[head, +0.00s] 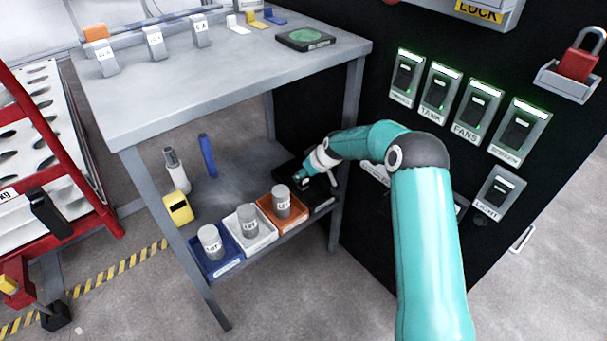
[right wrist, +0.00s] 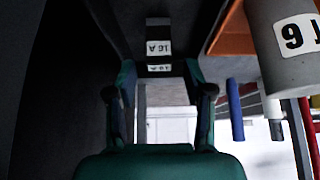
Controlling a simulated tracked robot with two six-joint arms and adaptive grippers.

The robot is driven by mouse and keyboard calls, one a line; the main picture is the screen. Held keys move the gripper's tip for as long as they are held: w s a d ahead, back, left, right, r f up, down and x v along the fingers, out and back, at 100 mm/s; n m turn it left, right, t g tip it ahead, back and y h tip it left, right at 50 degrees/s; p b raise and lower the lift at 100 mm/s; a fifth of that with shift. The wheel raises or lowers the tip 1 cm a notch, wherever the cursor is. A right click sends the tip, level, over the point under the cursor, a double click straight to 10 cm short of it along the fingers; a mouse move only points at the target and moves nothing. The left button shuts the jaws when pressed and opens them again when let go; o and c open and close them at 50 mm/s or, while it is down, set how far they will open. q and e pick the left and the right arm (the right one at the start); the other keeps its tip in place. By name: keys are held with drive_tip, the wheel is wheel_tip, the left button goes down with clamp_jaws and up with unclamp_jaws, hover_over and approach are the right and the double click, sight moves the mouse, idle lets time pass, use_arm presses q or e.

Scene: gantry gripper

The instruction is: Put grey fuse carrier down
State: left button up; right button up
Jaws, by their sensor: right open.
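A dark grey fuse carrier with white "16 A" labels (right wrist: 158,35) is beyond my right fingertips in the right wrist view, in or against a dark tray. My right gripper (right wrist: 158,80) is open, its fingers spread to either side below the carrier, with a gap between them. In the head view my right gripper (head: 303,175) reaches over the black tray (head: 322,208) at the right end of the lower shelf; the carrier there is hidden or too small to make out. My left gripper is not in view.
Blue (head: 224,266), white (head: 262,241) and orange (head: 293,224) bins holding grey cylinders stand left of the black tray. The table top (head: 200,85) lies above, with several grey blocks. A table leg (head: 340,225) and black panel (head: 385,225) are close on the right.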

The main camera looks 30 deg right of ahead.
drive_tip(key=p+v, duration=0.2)
drive_tip(key=v, duration=0.7)
drive_tip(key=shift+r, duration=0.1)
drive_tip(key=s+a+y+p, duration=0.15)
drive_tip(key=a+p, duration=0.35)
drive_tip(key=a, duration=0.7)
drive_tip(key=s+a+f+m+g+b, duration=0.1)
drive_tip(key=s+a+f+g+b, duration=0.2)
drive_tip(key=s+a+f, duration=0.8)
drive_tip(key=s+a+f+m+g+y+b, duration=0.1)
drive_tip(key=s+a+f, duration=0.2)
drive_tip(key=s+f, duration=0.35)
drive_tip(key=s+a+f+m+g+y+b, duration=0.1)
drive_tip(key=s+a+f+g, duration=0.2)
drive_tip(key=s, duration=0.7)
wheel_tip(320, 180, up, 37)
drive_tip(key=t+p, duration=0.1)
drive_tip(key=p, duration=3.5)
drive_tip(key=shift+s+a+f, duration=0.15)
drive_tip(key=shift+s+a, duration=0.2)
